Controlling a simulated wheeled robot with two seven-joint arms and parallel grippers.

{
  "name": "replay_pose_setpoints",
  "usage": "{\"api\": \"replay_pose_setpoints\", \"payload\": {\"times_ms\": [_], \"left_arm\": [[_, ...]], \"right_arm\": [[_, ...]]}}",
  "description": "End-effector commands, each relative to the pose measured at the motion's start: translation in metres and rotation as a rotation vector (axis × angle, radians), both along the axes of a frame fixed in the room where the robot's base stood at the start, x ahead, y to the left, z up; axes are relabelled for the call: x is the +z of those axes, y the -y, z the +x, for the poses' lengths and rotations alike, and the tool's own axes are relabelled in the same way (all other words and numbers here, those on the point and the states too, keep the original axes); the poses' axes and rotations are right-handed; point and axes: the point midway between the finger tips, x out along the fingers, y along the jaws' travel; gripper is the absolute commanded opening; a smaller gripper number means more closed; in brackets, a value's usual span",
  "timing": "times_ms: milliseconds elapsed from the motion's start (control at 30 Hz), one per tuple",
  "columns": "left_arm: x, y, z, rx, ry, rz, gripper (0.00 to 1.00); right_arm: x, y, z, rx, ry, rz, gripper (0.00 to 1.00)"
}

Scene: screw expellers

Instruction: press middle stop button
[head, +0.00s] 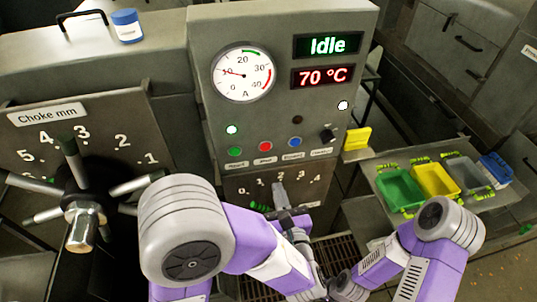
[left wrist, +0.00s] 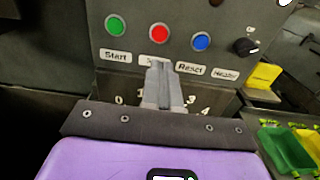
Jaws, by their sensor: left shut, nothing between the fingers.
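The red stop button (head: 265,146) is the middle one of three on the grey control panel (head: 215,125), between a green start button (head: 235,152) and a blue reset button (head: 295,142). In the left wrist view the red button (left wrist: 160,33) is fully visible, and its label is partly hidden by the fingertips. My left gripper (head: 278,190) is shut and empty, below the button row. In the left wrist view its fingertips (left wrist: 160,64) lie just under the red button; contact cannot be told. I cannot make out my right gripper.
The display reads "Idle" (head: 327,45) and "70 °C" (head: 322,77). A black heater knob (head: 327,134) is right of the buttons. A choke wheel with several spokes (head: 85,210) stands at left. Green (head: 400,188) and yellow (head: 435,180) trays lie at right.

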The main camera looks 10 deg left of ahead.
Motion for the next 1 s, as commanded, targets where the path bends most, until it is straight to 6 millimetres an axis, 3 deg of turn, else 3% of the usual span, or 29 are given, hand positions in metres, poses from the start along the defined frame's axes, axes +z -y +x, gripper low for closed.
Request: {"api": "replay_pose_setpoints", "payload": {"times_ms": [500,700,1000], "left_arm": [[0.001,-0.041,0.094,0.003,0.0,0.001,0.0],[0.001,-0.047,0.11,0.002,0.0,0.0,0.0],[0.0,-0.047,0.112,0.0,0.0,0.001,0.0]], "right_arm": [[0.02,0.0,0.0,0.0,0.0,0.0,0.84],[0.023,0.0,0.0,0.0,0.0,0.0,0.84],[0.023,0.0,0.0,0.0,0.0,0.0,0.84]]}}
